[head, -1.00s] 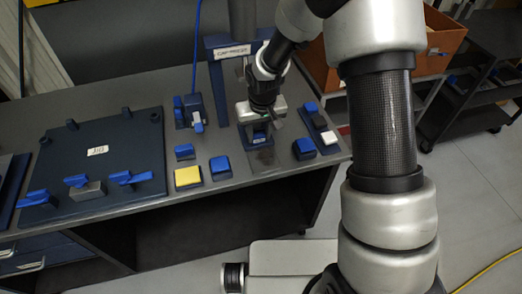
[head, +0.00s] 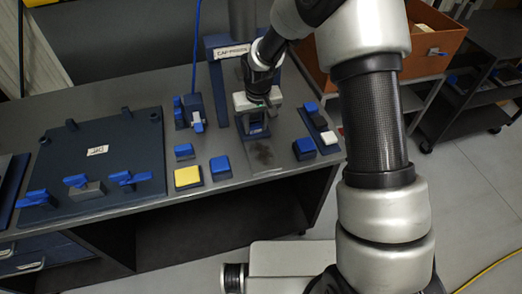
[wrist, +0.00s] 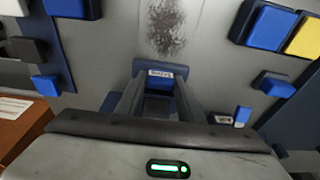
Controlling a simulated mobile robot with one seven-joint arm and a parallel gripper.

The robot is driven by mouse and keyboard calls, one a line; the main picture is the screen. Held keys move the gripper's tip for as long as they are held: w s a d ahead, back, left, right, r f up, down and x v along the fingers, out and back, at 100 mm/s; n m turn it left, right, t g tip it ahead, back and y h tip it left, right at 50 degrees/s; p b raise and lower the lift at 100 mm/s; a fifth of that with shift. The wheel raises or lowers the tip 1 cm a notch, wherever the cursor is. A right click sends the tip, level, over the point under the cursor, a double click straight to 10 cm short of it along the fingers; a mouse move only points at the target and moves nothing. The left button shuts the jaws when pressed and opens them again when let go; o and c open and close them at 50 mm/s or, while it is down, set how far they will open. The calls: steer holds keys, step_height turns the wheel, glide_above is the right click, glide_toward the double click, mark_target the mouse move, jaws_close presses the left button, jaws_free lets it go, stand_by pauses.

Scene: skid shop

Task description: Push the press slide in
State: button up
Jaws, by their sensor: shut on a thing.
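The press slide (wrist: 160,70) is a blue block with a small white label, low at the front of the cap press. In the wrist view it sits between the ends of my two grey fingers. My gripper (wrist: 158,92) is shut on it from above. In the head view my gripper (head: 257,118) stands over the press base, with the blue slide front (head: 257,132) just below it. The blue cap press frame (head: 222,48) carries a white sign. My gripper body hides much of the slide's rear and its track.
A blue block (head: 304,148) and a narrow tray with a white block (head: 329,138) lie to the right. A yellow block (head: 187,177) and several blue blocks lie left. A dark plate (head: 100,165) with blue clamps is farther left. Bare bench lies before the press.

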mark_target(252, 116)
steer(key=shift+w, duration=0.1)
steer(key=shift+w+a, duration=0.3)
steer(key=shift+w, duration=0.65)
steer(key=shift+w+a, duration=0.25)
steer(key=shift+w, duration=0.65)
steer(key=shift+w+a, duration=0.15)
steer(key=shift+w, duration=0.3)
steer(key=o, duration=0.9)
steer(key=shift+r+p, duration=1)
steer(key=shift+r, duration=1.2)
